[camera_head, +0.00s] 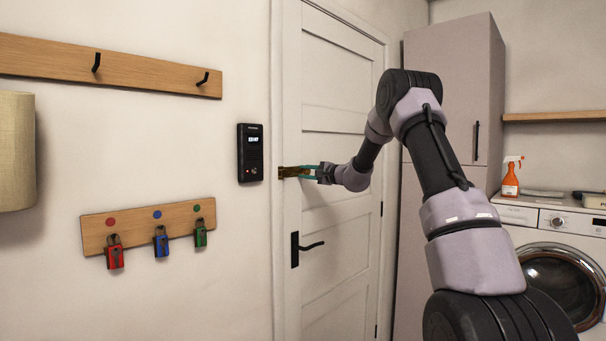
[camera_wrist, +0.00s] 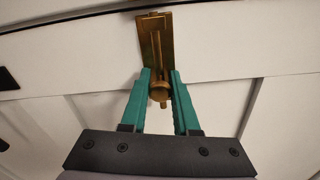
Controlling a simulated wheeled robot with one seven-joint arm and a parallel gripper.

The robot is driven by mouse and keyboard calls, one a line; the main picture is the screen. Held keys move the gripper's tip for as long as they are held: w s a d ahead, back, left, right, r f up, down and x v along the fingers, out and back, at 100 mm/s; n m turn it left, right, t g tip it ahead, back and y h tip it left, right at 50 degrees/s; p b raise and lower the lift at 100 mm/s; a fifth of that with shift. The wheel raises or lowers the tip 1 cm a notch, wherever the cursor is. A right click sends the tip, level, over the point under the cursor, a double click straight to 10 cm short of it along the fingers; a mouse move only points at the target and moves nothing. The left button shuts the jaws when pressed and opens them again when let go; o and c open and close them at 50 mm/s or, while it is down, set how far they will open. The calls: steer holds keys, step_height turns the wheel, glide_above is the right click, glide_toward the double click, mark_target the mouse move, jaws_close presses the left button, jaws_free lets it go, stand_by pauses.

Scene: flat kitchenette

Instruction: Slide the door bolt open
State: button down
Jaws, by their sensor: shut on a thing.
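The brass door bolt (camera_head: 290,172) is mounted at the left edge of the white door (camera_head: 335,125), above the black door handle (camera_head: 308,246). My gripper (camera_head: 308,171) reaches it from the right. In the wrist view, the bolt's brass plate (camera_wrist: 155,35) runs up from between the fingers, and a round knob (camera_wrist: 158,91) sits between them. My gripper's teal fingers (camera_wrist: 160,85) are shut on the bolt's knob. How far the bolt extends across the door frame is hard to tell at this size. The door is closed.
A black keypad (camera_head: 251,152) is on the wall left of the door frame. A wooden board with padlocks (camera_head: 150,228) and a coat rack (camera_head: 110,68) hang farther left. A tall cabinet (camera_head: 455,90) and a washing machine (camera_head: 560,260) stand on the right.

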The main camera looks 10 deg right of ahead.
steer(key=c, duration=0.7)
jaws_free()
steer(key=shift+w+d, duration=0.15)
steer(key=shift+d, duration=0.15)
steer(key=shift+a, duration=0.1)
steer(key=v, duration=1.1)
steer(key=s+a+r+n+g, duration=0.35)
steer(key=s+a, duration=0.25)
steer(key=s, duration=0.5)
steer(key=s+a+r+n+g, duration=0.2)
steer(key=s+a+n+g, duration=0.3)
steer(key=s, duration=0.6)
steer(key=s+d+f+h, duration=0.1)
steer(key=s+d+h, duration=0.1)
steer(key=s, duration=0.6)
steer(key=s+d+f+h, duration=0.2)
steer(key=s+h, duration=0.1)
steer(key=s, duration=0.5)
steer(key=s+d+f+t+h, duration=0.1)
steer(key=s+d+h, duration=0.1)
steer(key=s, duration=0.6)
steer(key=shift+s+d+f+h, duration=0.25)
steer(key=shift+d+f+h, duration=0.15)
steer(key=shift+h, duration=0.4)
